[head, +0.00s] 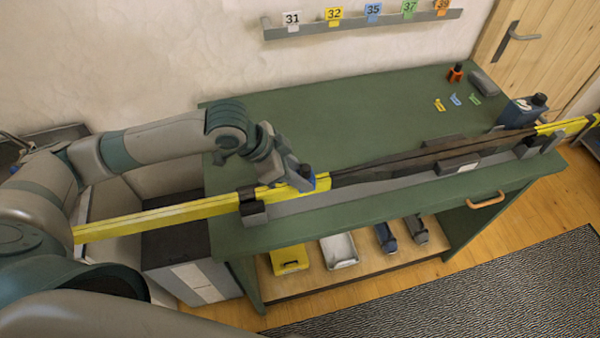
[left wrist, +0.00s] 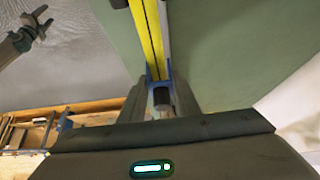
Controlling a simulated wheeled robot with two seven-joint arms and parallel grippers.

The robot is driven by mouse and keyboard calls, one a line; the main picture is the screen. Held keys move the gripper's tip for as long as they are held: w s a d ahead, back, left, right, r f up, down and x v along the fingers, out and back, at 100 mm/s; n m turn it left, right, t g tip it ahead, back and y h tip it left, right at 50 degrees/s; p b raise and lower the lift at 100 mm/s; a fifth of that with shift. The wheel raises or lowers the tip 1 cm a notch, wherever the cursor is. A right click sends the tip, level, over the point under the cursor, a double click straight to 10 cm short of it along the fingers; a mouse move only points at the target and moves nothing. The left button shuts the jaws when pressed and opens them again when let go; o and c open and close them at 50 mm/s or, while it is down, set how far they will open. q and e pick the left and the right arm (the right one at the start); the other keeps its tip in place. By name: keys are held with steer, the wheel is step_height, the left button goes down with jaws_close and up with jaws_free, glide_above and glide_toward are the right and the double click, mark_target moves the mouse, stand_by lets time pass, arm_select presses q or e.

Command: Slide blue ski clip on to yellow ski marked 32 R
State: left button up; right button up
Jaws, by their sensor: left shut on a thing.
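My left gripper (head: 296,184) is shut on the blue ski clip (head: 309,181), which has a black knob. The clip is at the yellow ski (head: 190,211), by the left end of its dark middle section. No 32 R marking is legible. My right gripper (left wrist: 35,25) shows open and empty at the upper left of the left wrist view.
The ski lies along the front of the green bench (head: 330,110) in grey holders (head: 252,212). A numbered rail (head: 360,24) hangs behind.

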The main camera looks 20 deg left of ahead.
arm_select(q)
steer(key=shift+f+b, duration=0.45)
steer(key=shift+f, duration=0.7)
steer(key=o, duration=1.1)
steer(key=shift+r, duration=0.1)
steer(key=shift+s+a+r, duration=0.15)
steer(key=shift+a+r, duration=0.15)
steer(key=shift+r, duration=0.2)
steer(key=b+v, duration=0.4)
steer(key=v, duration=1.2)
steer(key=shift+s+f, duration=0.1)
